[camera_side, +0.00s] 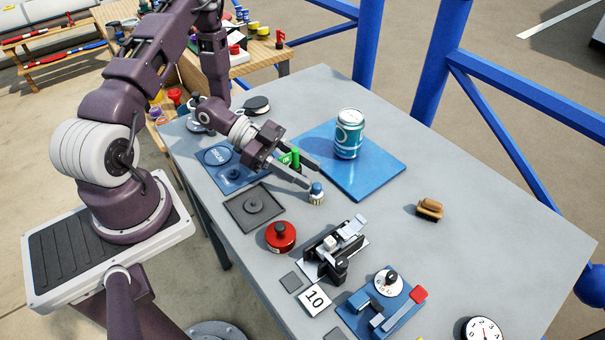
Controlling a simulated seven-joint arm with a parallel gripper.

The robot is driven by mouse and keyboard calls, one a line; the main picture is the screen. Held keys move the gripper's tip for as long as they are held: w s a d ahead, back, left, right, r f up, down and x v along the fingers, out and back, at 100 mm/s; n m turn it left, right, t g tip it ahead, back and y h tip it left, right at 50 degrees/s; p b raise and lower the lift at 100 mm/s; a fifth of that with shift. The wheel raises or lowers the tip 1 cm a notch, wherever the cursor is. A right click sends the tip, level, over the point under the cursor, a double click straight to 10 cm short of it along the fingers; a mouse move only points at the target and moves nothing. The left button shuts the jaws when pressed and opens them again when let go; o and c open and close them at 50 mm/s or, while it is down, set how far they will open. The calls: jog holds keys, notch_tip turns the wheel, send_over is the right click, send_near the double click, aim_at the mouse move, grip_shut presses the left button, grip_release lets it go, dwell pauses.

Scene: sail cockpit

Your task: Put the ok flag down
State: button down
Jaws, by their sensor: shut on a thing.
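The ok flag (286,158) is a small green piece with pale lettering beside a green upright part. It sits between the two fingers of my gripper (313,176), which is shut on it. The fingers point down and to the right, low over the grey table (385,225). The flag's lower end is hidden by the nearer finger, so I cannot tell whether it touches the table. A small blue-topped, pale ribbed piece (317,194) stands just past the fingertips.
A teal can (348,135) stands on a blue plate (378,172) to the right. A blue marked pad (229,178), dark square tray (240,212), red knobbed disc (281,238) and black-silver fixture (333,250) lie around. A brush (430,208) lies right, with clear table around it.

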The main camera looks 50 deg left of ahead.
jog(key=shift+f, duration=0.75)
jog(key=shift+f, duration=0.1)
jog(key=c, duration=0.8)
grip_release()
